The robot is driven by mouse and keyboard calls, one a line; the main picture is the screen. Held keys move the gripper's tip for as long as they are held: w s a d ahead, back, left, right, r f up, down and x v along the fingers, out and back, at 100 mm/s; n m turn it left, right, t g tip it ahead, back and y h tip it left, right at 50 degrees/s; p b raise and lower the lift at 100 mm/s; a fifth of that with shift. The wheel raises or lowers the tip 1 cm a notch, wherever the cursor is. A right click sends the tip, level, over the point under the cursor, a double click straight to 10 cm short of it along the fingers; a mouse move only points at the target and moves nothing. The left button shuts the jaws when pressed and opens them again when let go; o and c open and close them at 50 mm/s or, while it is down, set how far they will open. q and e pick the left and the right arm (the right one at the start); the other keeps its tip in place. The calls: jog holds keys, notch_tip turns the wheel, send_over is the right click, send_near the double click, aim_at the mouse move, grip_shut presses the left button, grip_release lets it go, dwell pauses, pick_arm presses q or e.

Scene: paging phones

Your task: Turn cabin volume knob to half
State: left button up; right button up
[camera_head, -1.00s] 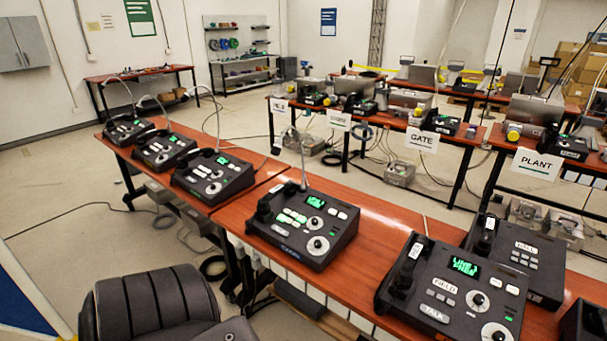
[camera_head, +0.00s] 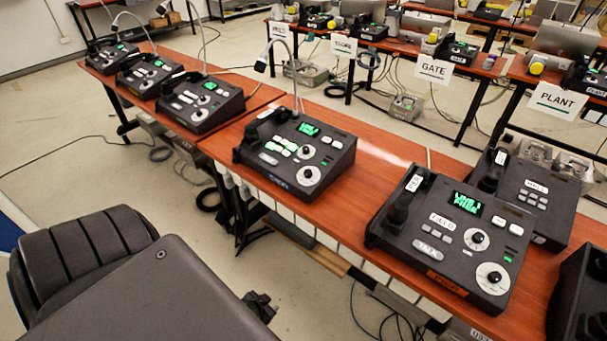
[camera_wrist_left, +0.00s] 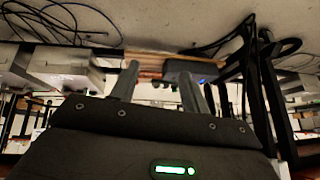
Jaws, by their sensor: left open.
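No label reading "cabin" is legible to me. A black desk phone (camera_head: 296,155) with green-lit keys stands on the red-brown table (camera_head: 385,150). It has a small upper knob (camera_head: 306,152) and a larger white-ringed lower knob (camera_head: 308,175). To its right, a phone labelled FIELD (camera_head: 447,235) has an upper knob (camera_head: 477,239) and a white-ringed lower knob (camera_head: 493,278). My left gripper (camera_head: 262,305) is low in front of the table, below its top and apart from the phones. In the left wrist view its two fingers (camera_wrist_left: 158,88) are spread and empty. My right gripper is out of view.
A phone labelled HALL (camera_head: 535,190) stands behind the FIELD one. Another phone (camera_head: 200,100) is to the left, with more beyond. Cables (camera_head: 375,315) hang under the table.

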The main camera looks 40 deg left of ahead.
pick_arm(q)
jog(key=w+a+r+t+b, duration=0.25)
jog(key=w+a+r, duration=0.2)
jog(key=w, duration=0.35)
jog(key=n+t+y+b, duration=0.1)
jog(key=n+t+b, duration=0.1)
jog(key=t+b, duration=0.6)
send_near(306, 175)
jog(key=shift+t, duration=0.35)
jog(key=w, duration=0.3)
jog(key=w+a+p, duration=0.1)
jog(key=w, duration=0.5)
jog(key=shift+a+f, duration=0.2)
jog(key=shift+f, duration=0.15)
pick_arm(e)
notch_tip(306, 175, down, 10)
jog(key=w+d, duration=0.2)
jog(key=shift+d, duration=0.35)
pick_arm(q)
jog(key=shift+s, duration=0.1)
jog(key=c, duration=1)
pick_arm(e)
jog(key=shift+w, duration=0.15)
